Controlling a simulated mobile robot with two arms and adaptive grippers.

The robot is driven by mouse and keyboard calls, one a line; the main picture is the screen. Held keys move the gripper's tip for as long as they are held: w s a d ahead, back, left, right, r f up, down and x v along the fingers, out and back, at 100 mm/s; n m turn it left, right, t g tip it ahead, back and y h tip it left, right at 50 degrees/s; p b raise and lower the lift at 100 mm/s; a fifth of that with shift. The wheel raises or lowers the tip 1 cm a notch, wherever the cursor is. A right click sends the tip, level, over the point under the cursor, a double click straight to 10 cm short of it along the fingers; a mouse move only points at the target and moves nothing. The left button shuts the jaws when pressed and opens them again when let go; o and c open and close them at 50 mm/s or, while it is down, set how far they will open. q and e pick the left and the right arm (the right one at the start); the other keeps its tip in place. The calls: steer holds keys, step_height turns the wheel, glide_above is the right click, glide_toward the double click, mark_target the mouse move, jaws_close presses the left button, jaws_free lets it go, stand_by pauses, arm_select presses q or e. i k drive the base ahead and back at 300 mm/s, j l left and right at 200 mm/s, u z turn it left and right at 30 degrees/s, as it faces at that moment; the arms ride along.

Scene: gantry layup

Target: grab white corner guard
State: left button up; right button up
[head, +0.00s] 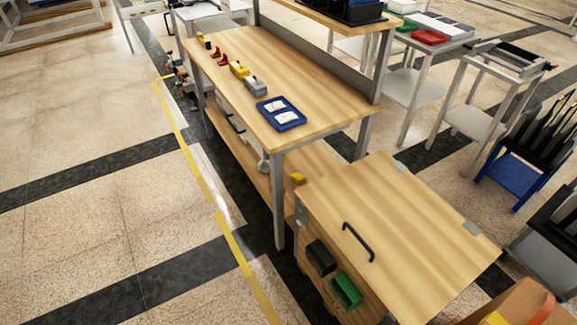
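A blue tray (280,113) lies near the front end of the wooden workbench (306,77). Two small white pieces, one at the back (275,105) and one at the front (286,117), lie in it. They may be corner guards, but they are too small to tell. Neither of my grippers shows in the head view, so their state and position are hidden.
Yellow and grey blocks (239,70) and red pieces (219,58) stand along the bench's left edge. A wooden cabinet (400,225) with a black handle stands in front. Open floor (90,220) lies left of the yellow tape. White tables (418,88) stand to the right.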

mark_target(263, 167)
steer(key=i+j+z, duration=0.15)
steer(key=j+z, duration=0.15)
steer(key=i+j+z, duration=0.15)
steer(key=j+z, duration=0.2)
steer(key=i+j+z, duration=0.1)
steer(key=j+z, duration=0.2)
